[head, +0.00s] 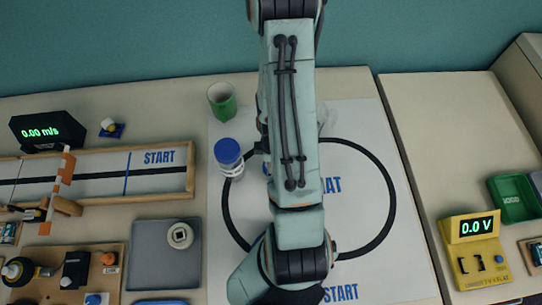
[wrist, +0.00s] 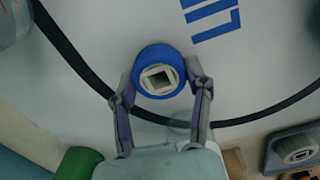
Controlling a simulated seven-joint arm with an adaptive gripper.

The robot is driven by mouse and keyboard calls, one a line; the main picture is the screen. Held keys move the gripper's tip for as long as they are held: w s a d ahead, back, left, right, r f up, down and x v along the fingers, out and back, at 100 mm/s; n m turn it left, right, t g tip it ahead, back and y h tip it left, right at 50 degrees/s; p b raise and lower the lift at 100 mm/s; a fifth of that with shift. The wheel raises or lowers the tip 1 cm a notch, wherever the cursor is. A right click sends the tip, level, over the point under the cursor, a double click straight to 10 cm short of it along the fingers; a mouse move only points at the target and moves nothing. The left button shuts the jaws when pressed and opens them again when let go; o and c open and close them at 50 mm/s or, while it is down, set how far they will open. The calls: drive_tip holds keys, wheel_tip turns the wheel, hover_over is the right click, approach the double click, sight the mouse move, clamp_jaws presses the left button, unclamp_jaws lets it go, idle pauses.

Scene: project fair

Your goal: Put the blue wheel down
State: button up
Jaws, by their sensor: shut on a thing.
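The blue wheel (wrist: 143,57) has a pale hub with a square hole and sits between the two fingers of my gripper (wrist: 160,82) in the wrist view. The fingers are shut on its sides. It is over the white mat (wrist: 262,50), inside the curve of the black loop line; I cannot tell whether it touches the mat. In the head view my arm hides most of the gripper and wheel; only a sliver of blue (head: 266,168) shows beside the arm.
A white jar with a blue lid (head: 228,152) and a green cup (head: 221,101) stand left of my arm. A clear vessel (head: 327,117) is partly hidden. A grey tray (head: 150,270) holds a pale round part (head: 180,235). The mat's right side is clear.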

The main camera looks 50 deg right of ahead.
drive_tip(key=shift+f, duration=0.1)
drive_tip(key=o, duration=0.8)
wheel_tip(320, 180, up, 12)
drive_tip(key=s+a+r+m, duration=0.1)
drive_tip(key=a+r+m, duration=0.1)
drive_tip(key=a+r, duration=0.2)
drive_tip(key=s+a+r+m, duration=0.2)
drive_tip(key=a+r, duration=0.2)
drive_tip(key=a, duration=0.4)
drive_tip(key=s+a+r+m, duration=0.2)
drive_tip(key=a+r, duration=0.2)
drive_tip(key=a, duration=0.1)
drive_tip(key=shift+s+a+r+y, duration=0.15)
drive_tip(key=shift+a+y, duration=0.25)
